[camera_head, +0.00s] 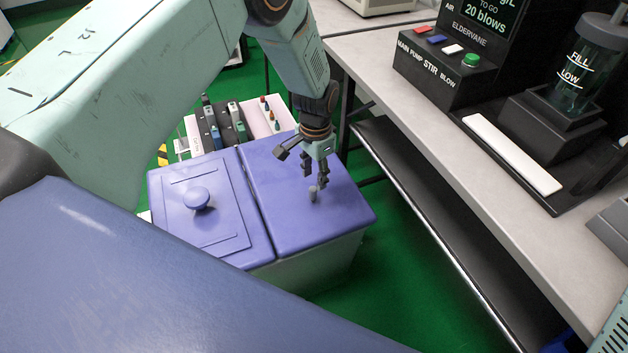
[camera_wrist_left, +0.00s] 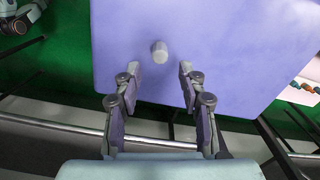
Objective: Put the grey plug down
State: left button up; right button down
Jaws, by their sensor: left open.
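The grey plug (camera_head: 314,193) stands on the bare right half of the blue-purple box top (camera_head: 345,205). In the left wrist view the plug (camera_wrist_left: 160,52) is a small grey cylinder on the purple surface (camera_wrist_left: 225,50), just beyond the fingertips. My left gripper (camera_head: 318,181) points down right above the plug in the head view. In the left wrist view its two fingers (camera_wrist_left: 160,72) are spread apart with nothing between them. Whether a fingertip touches the plug cannot be told from the head view.
A square lid with a round knob (camera_head: 197,198) covers the box's left half. Behind the box, a rack holds several handheld testers (camera_head: 225,125) and small coloured plugs (camera_head: 268,112). A grey bench (camera_head: 440,140) with a black tester machine (camera_head: 450,75) stands at the right.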

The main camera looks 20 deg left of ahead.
aim_at(315, 188)
pick_arm(q)
notch_tip(315, 188, up, 6)
jog(key=p, duration=0.2)
jog(key=shift+n, duration=0.7)
jog(key=s+f, duration=0.4)
jog(key=s, duration=0.1)
jog(key=s+f, duration=0.2)
jog(key=s, duration=0.1)
jog(key=shift+s+d+f, duration=0.15)
jog(key=shift+d+f, duration=0.05)
jog(key=shift+f, duration=0.05)
jog(key=s+f+n, duration=0.2)
jog(key=s+n, duration=0.2)
jog(key=s, duration=2.2)
jog(key=shift+s+d+f, duration=0.2)
jog(key=shift+d, duration=0.2)
jog(key=shift+o, duration=0.6)
jog(key=shift+s+r, duration=0.2)
jog(key=shift+s, duration=0.2)
